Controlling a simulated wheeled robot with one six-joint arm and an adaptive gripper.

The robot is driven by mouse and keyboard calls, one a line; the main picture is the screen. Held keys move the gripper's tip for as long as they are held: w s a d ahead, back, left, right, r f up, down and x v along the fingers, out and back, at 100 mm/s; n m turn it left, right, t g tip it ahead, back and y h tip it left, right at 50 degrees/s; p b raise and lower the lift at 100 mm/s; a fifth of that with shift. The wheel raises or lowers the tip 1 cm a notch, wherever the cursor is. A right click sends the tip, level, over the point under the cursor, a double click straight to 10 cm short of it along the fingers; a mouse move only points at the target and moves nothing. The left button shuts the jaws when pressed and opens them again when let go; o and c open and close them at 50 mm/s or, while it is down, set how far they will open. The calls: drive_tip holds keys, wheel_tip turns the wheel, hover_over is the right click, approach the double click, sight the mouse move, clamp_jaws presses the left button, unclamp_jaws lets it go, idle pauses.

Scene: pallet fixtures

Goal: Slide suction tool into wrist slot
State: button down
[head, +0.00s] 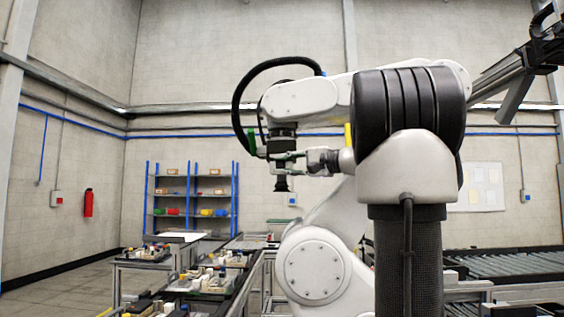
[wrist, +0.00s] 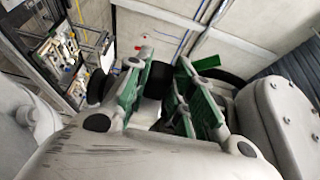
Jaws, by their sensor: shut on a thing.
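A white industrial arm (head: 305,97) with a black hose reaches in from the right in the head view. Its dark wrist end (head: 282,132) points down. The black suction tool (head: 282,184) hangs upright below this wrist, cup down. My gripper (head: 284,157) comes in from the right, with its green-padded fingers shut on the tool's upper part. In the wrist view my gripper (wrist: 165,72) has a finger on either side of a dark body (wrist: 157,80), probably the tool. The slot is hidden, so I cannot tell whether the tool is seated in it.
The white arm's round lower joint (head: 314,266) stands close below and right of the tool. Benches with small parts (head: 212,280) are at lower left. Blue shelving (head: 190,200) stands by the back wall. A roller conveyor (head: 515,264) is at right. Left of the tool is open air.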

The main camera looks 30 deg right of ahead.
drive_tip(key=shift+w, duration=0.1)
idle(0.3)
drive_tip(key=shift+w+d, duration=0.4)
drive_tip(key=shift+w, duration=0.05)
drive_tip(key=shift+w, duration=0.1)
drive_tip(key=shift+w+d+r, duration=0.15)
drive_tip(key=shift+w+r, duration=0.15)
drive_tip(key=shift+r, duration=0.05)
idle(0.6)
drive_tip(key=shift+f, duration=0.1)
idle(0.3)
drive_tip(key=c, duration=1.1)
unclamp_jaws()
drive_tip(key=shift+w+d+f, duration=0.1)
drive_tip(key=shift+w+f, duration=0.05)
drive_tip(key=shift+c, duration=0.2)
